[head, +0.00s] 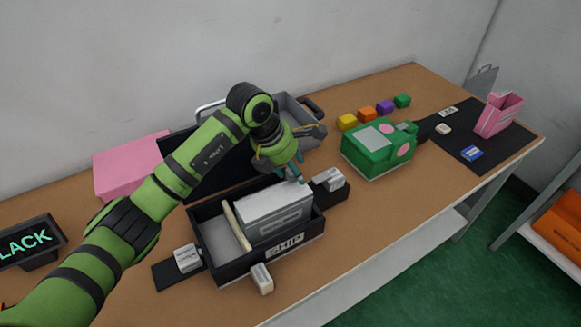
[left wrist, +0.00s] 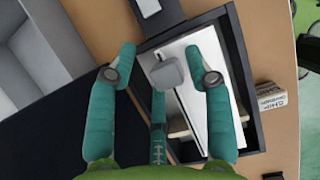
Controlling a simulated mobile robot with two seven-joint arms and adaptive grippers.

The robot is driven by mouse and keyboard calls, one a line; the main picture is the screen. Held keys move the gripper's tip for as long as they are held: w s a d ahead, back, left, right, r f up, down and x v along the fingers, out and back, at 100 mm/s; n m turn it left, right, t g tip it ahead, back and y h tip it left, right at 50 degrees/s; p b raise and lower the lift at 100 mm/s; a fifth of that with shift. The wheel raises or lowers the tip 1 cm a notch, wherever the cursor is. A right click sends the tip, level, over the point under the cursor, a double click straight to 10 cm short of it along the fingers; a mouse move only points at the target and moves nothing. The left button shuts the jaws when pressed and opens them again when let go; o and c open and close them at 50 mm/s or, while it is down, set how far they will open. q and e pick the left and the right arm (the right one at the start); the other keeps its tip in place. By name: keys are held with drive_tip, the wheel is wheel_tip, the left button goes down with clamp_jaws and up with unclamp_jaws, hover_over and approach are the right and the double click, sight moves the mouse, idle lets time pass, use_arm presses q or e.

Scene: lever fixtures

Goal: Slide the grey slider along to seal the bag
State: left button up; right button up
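A white bag or packet (head: 275,212) with a printed label stands in a black tray (head: 247,269) marked SHIP; its long pale face also shows in the left wrist view (left wrist: 215,85). My left gripper (head: 288,172) is over the far right end of the tray with its teal fingers pointing down. In the left wrist view, a small grey block (left wrist: 167,76), which looks like the slider, lies between the spread fingertips (left wrist: 162,62). Gaps show on both sides of it, so the gripper looks open around it. The slider is not clear in the head view. My right gripper is out of view.
Small labelled blocks sit at the tray's left (head: 187,258), front (head: 262,278) and right (head: 330,179). A green box (head: 378,150) stands to the right, a pink box (head: 128,165) behind left. A grey bin (head: 292,110) is behind. The front right table is clear.

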use_arm(q)
drive_tip(key=shift+a+r, duration=0.3)
drive_tip(key=shift+r, duration=0.1)
drive_tip(key=v, duration=1.1)
drive_tip(key=shift+s+d+r, duration=0.1)
drive_tip(key=shift+d, duration=0.1)
idle(1.7)
